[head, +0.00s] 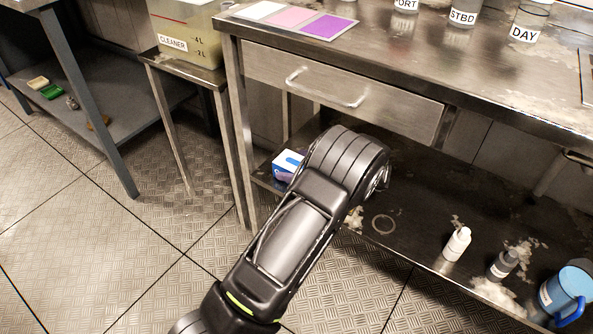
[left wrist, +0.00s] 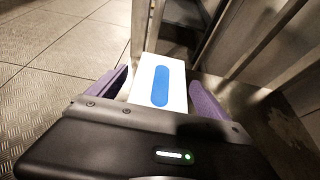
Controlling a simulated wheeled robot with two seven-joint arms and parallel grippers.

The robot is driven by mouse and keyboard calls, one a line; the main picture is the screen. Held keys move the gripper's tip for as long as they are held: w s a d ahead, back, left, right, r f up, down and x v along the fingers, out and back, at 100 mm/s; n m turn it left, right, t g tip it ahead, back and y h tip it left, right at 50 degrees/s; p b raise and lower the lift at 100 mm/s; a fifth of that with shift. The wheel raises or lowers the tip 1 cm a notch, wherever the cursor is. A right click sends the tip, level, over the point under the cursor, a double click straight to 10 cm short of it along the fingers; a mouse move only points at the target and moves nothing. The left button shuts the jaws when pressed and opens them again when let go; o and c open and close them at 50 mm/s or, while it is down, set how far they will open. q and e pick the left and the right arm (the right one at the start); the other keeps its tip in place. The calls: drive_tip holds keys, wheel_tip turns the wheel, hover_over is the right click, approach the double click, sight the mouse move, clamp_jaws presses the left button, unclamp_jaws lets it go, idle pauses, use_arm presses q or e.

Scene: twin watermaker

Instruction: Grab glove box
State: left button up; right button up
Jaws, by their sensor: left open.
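The glove box (head: 289,158) is a white and blue box on the lower shelf of the steel bench, at its left end by the leg. My left arm covers part of it in the head view. In the left wrist view the glove box (left wrist: 161,75) is white with a blue oval on top. My left gripper (left wrist: 158,78) is open, with one purple finger on each side of the box. The left finger looks close to the box, and a gap shows at the right finger. Contact cannot be told. My right gripper is in neither view.
The bench leg (head: 236,130) stands left of the box, and a drawer (head: 340,90) hangs above. A white bottle (head: 457,244), a dark bottle (head: 503,265) and a blue jug (head: 567,290) stand further right on the shelf. A cleaner tank (head: 185,35) sits on a side stand.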

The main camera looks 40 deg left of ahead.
sight(297, 163)
use_arm(q)
drive_tip(key=shift+c, duration=0.2)
drive_tip(key=c, duration=1.6)
drive_tip(key=shift+r, duration=0.45)
wheel_tip(297, 163, up, 3)
drive_tip(key=shift+r+p, duration=0.1)
drive_tip(key=shift+p, duration=1.05)
drive_tip(key=s+p, duration=0.4)
drive_tip(key=s, duration=1.4)
drive_tip(key=shift+d+f, duration=0.2)
drive_tip(key=shift+f, duration=0.1)
